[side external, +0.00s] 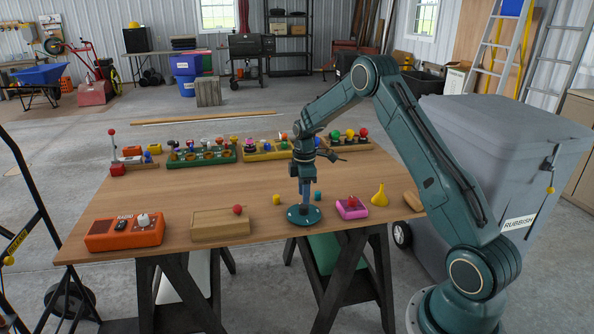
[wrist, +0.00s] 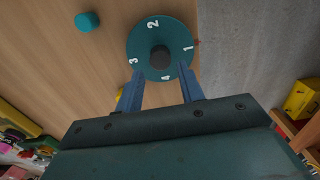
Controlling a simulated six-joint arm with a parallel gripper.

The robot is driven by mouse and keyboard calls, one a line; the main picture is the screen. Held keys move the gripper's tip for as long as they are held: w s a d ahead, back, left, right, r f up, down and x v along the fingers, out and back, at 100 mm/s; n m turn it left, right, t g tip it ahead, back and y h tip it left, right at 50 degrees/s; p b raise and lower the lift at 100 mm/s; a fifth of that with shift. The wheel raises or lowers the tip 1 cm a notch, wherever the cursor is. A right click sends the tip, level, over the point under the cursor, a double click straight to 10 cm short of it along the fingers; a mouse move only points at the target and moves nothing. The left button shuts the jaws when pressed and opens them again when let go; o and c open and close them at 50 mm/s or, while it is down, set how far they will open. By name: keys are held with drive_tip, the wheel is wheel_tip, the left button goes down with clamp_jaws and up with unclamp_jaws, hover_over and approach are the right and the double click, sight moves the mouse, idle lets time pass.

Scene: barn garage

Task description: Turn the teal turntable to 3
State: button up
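The teal turntable (side external: 304,218) is a round disc near the front edge of the wooden table. In the wrist view the disc (wrist: 150,36) carries white numbers 1 to 4 and a dark central knob (wrist: 160,57). The 1 is at the right, beside a small reddish mark (wrist: 197,43) at the rim; 2 is at the top, 3 at the left and 4 at the bottom. My gripper (wrist: 161,76) points down over the disc, its blue fingers apart with nothing between their tips. In the side view my gripper (side external: 305,194) is low above the disc and hides the knob.
A teal cylinder (wrist: 87,22) stands near the disc. An orange radio (side external: 112,235) is at the left; racks (side external: 201,160) line the back.

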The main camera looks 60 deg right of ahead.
drive_tip(key=shift+f, duration=2.05)
drive_tip(key=c, duration=0.7)
drive_tip(key=shift+o, duration=0.2)
drive_tip(key=shift+m, duration=2.5)
drive_tip(key=m, duration=0.9)
drive_tip(key=shift+m, duration=2.5)
